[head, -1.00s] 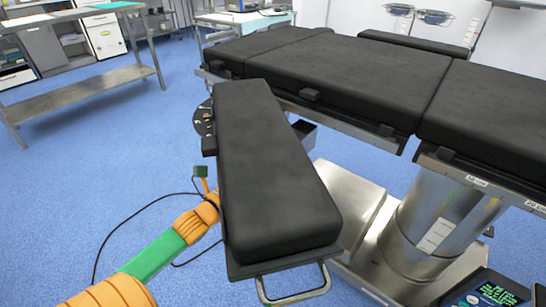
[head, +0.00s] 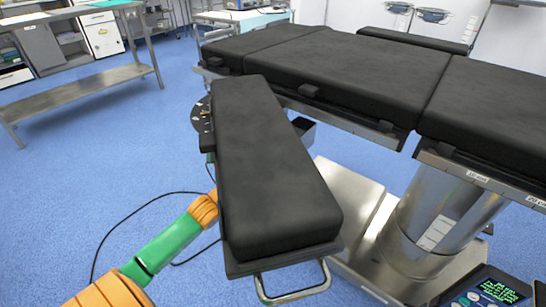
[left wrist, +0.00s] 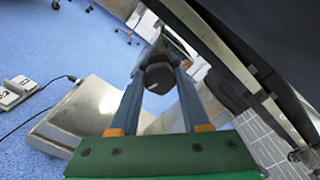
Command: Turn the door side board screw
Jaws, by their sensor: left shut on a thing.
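The black padded side board (head: 262,170) angles out from the operating table toward me in the head view. A round dial-like joint plate (head: 200,122) shows at its far left edge. In the left wrist view, a dark knob-like screw (left wrist: 156,80) sits under the board, between the fingers of my left gripper (left wrist: 160,72). The gripper is shut on this screw. In the head view, my left arm reaches in from the lower left, and its gripper is hidden behind and below the board. My right gripper is not in view.
The operating table (head: 360,68) with black pads stands behind, on a metal column (head: 440,220). A metal handle (head: 293,291) juts from the board's near end. A cable lies on the blue floor. A foot pedal (left wrist: 16,92) shows in the left wrist view.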

